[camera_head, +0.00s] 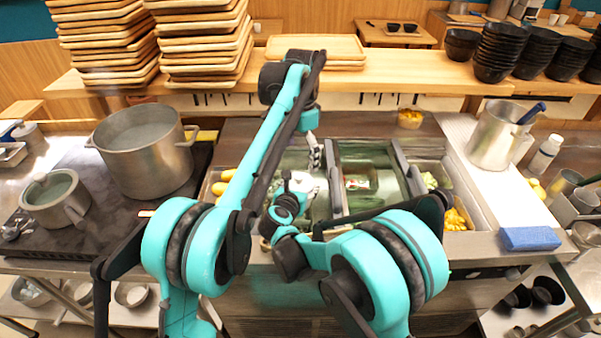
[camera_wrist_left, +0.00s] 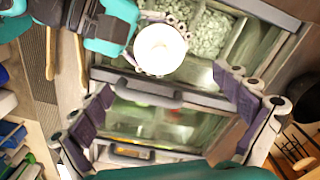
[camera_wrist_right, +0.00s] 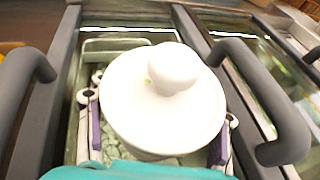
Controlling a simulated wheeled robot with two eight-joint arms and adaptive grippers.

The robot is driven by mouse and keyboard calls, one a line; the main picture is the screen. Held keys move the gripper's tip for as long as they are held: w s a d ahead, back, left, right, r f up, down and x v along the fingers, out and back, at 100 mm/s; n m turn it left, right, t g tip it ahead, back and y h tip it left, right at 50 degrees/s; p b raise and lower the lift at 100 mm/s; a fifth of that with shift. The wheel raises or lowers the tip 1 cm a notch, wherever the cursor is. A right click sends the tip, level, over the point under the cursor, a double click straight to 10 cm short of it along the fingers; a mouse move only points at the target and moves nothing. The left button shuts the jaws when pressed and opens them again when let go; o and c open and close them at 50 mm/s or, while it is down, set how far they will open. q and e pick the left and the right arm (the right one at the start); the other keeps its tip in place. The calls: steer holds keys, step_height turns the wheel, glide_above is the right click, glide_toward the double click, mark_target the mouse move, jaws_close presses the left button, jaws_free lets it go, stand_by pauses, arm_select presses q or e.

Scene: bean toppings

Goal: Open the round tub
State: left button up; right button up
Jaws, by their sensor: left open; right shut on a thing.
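The round tub (camera_wrist_right: 145,108) is white, with a round lid and a white knob (camera_wrist_right: 172,68) facing the right wrist camera. My right gripper (camera_wrist_right: 160,112) has its two purple-padded fingers on opposite sides of the tub, shut on it. The tub also shows as a pale disc in the left wrist view (camera_wrist_left: 160,50) and small in the head view (camera_head: 304,184). The lid hides what is inside. My left gripper (camera_wrist_left: 163,82) is open and empty, its fingers spread wide, with the tub off to the top of its view. In the head view the left gripper (camera_head: 315,157) is just above the tub.
Below are the counter's glass covers with dark handles (camera_wrist_left: 148,94) and bins of pale green food (camera_wrist_left: 208,32). A steel pot (camera_head: 143,150) stands at left. A steel jug (camera_head: 494,135) and a blue sponge (camera_head: 529,238) stand on the right counter. Stacked trays (camera_head: 203,45) are behind.

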mark_target(301, 174)
arm_select(q)
step_height(301, 174, down, 8)
steer(key=shift+r, duration=0.1)
steer(key=shift+c, duration=0.4)
steer(key=c, duration=1.9)
arm_select(e)
steer(key=shift+r, duration=0.1)
arm_select(q)
steer(key=shift+c, duration=0.2)
steer(key=shift+r, duration=0.25)
jaws_close()
steer(key=shift+w+r, duration=0.1)
steer(key=shift+r, duration=0.05)
